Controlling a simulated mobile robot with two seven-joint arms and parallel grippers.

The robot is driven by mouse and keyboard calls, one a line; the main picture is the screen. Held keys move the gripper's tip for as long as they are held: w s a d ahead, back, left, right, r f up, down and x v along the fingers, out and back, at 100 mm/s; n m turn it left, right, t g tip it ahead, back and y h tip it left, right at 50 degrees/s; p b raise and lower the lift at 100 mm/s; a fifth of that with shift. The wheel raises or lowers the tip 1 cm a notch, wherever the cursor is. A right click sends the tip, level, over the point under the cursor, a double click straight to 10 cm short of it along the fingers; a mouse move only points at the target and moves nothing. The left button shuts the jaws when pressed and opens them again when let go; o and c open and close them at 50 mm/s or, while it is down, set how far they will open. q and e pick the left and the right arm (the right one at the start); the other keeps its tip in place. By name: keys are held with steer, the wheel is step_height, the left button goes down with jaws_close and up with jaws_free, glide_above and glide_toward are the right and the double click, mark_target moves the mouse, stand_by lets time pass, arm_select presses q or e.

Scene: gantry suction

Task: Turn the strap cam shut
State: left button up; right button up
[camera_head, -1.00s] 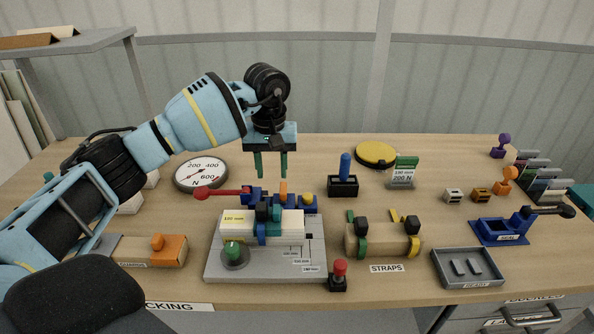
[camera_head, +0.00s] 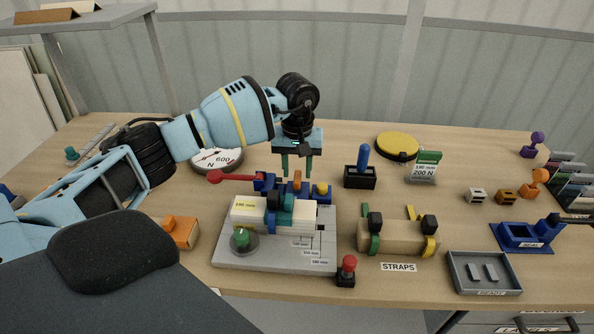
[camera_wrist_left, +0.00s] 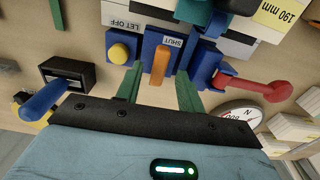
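The orange cam lever (camera_head: 297,180) stands on the blue mount at the back of the grey strapping fixture (camera_head: 325,240). In the left wrist view the orange lever (camera_wrist_left: 158,66) lies below a label reading SHUT. My left gripper (camera_head: 297,172) points down just above it. In the left wrist view its green fingers (camera_wrist_left: 159,80) are apart, one on each side of the orange lever, with gaps showing; contact is not visible. A white block labelled 190 mm (camera_head: 248,210) with a teal band over it lies on the fixture. My right gripper is not in view.
A red-knobbed lever (camera_head: 230,178) sticks out left of the mount, and a yellow LET OFF button (camera_wrist_left: 120,53) sits beside the orange lever. A black holder with a blue handle (camera_head: 361,172) stands to the right. A dial gauge (camera_head: 217,160) lies behind.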

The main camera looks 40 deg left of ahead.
arm_select(q)
steer(key=shift+f, duration=0.75)
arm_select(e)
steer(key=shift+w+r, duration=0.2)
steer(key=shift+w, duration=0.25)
arm_select(q)
jaws_close()
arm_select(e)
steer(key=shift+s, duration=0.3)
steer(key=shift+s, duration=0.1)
